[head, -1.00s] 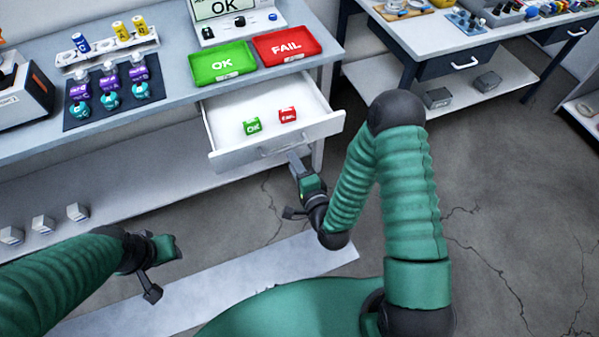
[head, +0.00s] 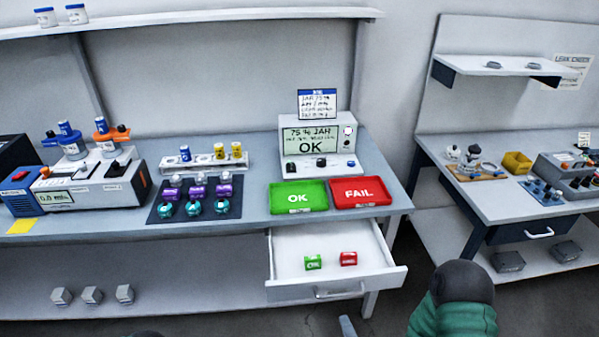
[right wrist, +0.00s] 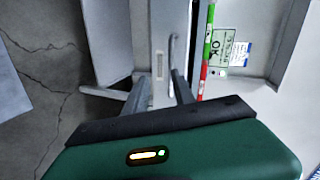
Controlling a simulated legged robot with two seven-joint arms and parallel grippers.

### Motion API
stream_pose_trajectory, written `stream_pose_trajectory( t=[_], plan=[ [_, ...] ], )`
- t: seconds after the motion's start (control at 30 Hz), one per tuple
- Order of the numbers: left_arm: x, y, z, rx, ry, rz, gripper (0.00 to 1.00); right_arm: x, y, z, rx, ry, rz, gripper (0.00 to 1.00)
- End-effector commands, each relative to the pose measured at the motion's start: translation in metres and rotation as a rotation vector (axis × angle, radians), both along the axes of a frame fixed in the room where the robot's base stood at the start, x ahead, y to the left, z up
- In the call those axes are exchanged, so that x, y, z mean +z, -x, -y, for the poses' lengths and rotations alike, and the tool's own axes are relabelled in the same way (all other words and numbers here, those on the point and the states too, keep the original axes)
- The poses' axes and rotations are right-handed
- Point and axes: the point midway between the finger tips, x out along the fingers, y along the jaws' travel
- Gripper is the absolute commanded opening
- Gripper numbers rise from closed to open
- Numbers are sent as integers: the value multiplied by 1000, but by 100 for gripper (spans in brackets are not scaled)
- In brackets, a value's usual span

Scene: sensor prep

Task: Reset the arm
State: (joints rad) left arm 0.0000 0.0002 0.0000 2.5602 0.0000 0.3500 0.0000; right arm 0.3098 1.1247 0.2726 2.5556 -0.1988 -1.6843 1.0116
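My right gripper (right wrist: 158,76) is open in the right wrist view, with its two fingers apart and nothing held between them. Past the fingers is the white drawer front with its handle (right wrist: 172,58); the gripper seems clear of it. In the head view only a grey tip of the right gripper (head: 346,326) shows, just below the drawer (head: 300,288), and my right elbow is at the bottom right. The drawer stands open and holds a green block (head: 313,262) and a red block (head: 348,258). My left gripper is out of view.
On the bench are a green OK tray (head: 298,196), a red FAIL tray (head: 360,191), a tester (head: 320,145), a dark mat (head: 195,200) with several bottles, and a vial rack (head: 225,165). A second table (head: 500,195) stands right. Floor shows between them.

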Motion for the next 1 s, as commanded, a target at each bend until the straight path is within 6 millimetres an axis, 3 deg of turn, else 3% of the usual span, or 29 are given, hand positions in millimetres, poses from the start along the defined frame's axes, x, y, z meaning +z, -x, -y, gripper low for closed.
stream_pose_trajectory(
  t=[0.07,0.17,0.27,0.4,0.5,0.63,1.0],
  plan=[
    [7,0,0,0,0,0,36,8,-11,-2,120,192,-80,31],
    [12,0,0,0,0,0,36,13,-10,6,284,461,-232,31],
    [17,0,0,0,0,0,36,30,3,19,441,686,-385,31],
    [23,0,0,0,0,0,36,69,42,35,664,899,-586,31],
    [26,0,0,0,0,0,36,95,75,38,810,966,-686,31],
    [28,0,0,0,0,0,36,115,104,38,932,988,-751,31],
    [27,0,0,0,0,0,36,117,112,38,963,988,-770,31]
  ],
)
